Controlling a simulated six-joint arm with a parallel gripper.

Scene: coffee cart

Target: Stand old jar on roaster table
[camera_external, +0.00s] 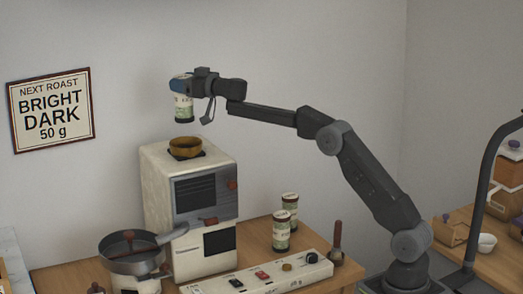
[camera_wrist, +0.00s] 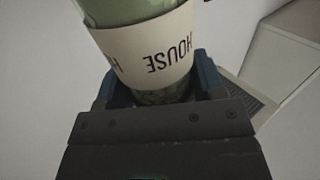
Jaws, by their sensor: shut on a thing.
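My gripper (camera_external: 183,86) is shut on a jar (camera_external: 184,108) with a pale label and green parts, held high above the roaster. The jar also shows in the wrist view (camera_wrist: 152,55), between the blue fingers, with the word HOUSE upside down on its band. I cannot tell from the pictures whether it is the old jar. Two similar jars stand upright on the wooden roaster table (camera_external: 258,240), one behind (camera_external: 290,206) and one in front (camera_external: 281,232).
The cream roaster (camera_external: 190,215), with a brown bowl-like hopper (camera_external: 186,146) on top, stands below the held jar. A pan (camera_external: 132,258) is at its left. A white switch panel (camera_external: 265,278) and a brown-handled tool (camera_external: 336,240) are in front and right.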

